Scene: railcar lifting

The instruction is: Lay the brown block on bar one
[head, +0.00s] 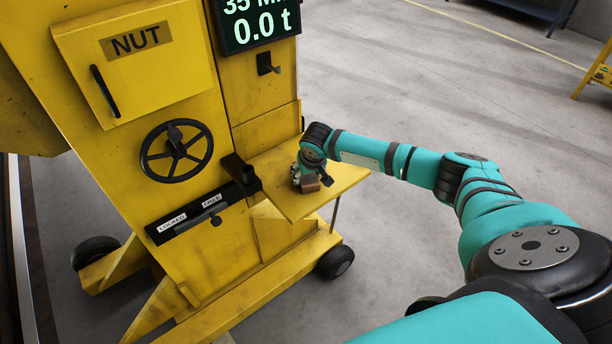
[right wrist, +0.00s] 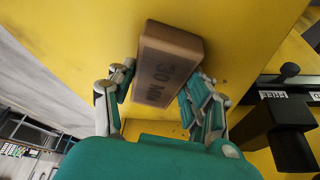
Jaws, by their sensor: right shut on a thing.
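I cannot tell whether the block touches the shelf. I cannot make out any bar marked one. My left gripper is not in view.
The yellow machine (head: 265,110) has a NUT door (head: 140,60), a black handwheel (head: 176,152), a LOCKED/FREE slot (head: 190,222) and a display (head: 255,22) reading 0.0 t. A dark bracket (head: 240,172) projects beside the shelf.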

